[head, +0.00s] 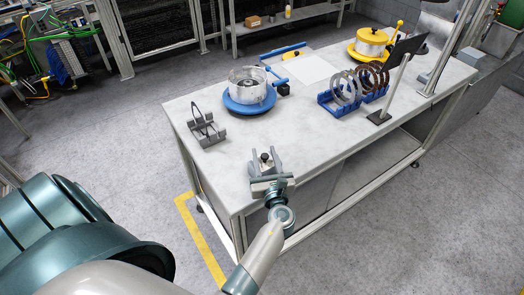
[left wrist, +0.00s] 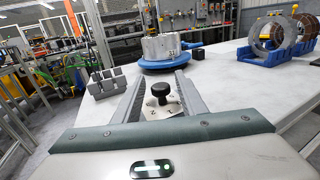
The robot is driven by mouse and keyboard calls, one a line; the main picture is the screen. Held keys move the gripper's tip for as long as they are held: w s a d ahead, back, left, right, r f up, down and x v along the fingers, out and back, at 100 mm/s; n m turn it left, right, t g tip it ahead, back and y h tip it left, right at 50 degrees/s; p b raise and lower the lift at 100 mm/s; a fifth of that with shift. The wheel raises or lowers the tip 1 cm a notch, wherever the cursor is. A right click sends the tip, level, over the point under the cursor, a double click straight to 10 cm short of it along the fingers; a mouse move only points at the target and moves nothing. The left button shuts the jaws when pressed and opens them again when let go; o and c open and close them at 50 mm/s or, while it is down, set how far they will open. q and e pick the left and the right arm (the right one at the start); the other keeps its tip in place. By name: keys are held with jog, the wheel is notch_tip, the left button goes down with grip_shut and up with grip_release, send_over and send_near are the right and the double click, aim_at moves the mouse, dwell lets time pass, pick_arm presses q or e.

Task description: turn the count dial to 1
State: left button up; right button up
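A dial with a black knob (head: 265,157) on a pale metal plate is at the near left edge of the bench. In the left wrist view the black knob (left wrist: 160,91) shows between the two grey fingers, its plate (left wrist: 163,107) partly hidden. My left gripper (head: 266,168) is open at the dial, one finger on each side in the picture; I cannot tell whether either touches the knob. No number or mark on the dial is readable. My right gripper is not in view.
A blue round pallet (head: 249,106) with a metal housing and a grey slotted stand (head: 207,131) are behind the dial. Blue racks (head: 340,106) of rings, a black panel (head: 404,50) on a post and a yellow pallet (head: 368,53) are farther right. The bench (head: 300,140) is clear between.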

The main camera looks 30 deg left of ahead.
pick_arm(q)
jog(key=shift+d, duration=0.1)
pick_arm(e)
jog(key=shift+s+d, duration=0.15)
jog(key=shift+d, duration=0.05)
pick_arm(q)
grip_shut()
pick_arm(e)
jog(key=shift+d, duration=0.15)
pick_arm(q)
jog(key=shift+r+h, duration=0.1)
jog(key=shift+h, duration=0.2)
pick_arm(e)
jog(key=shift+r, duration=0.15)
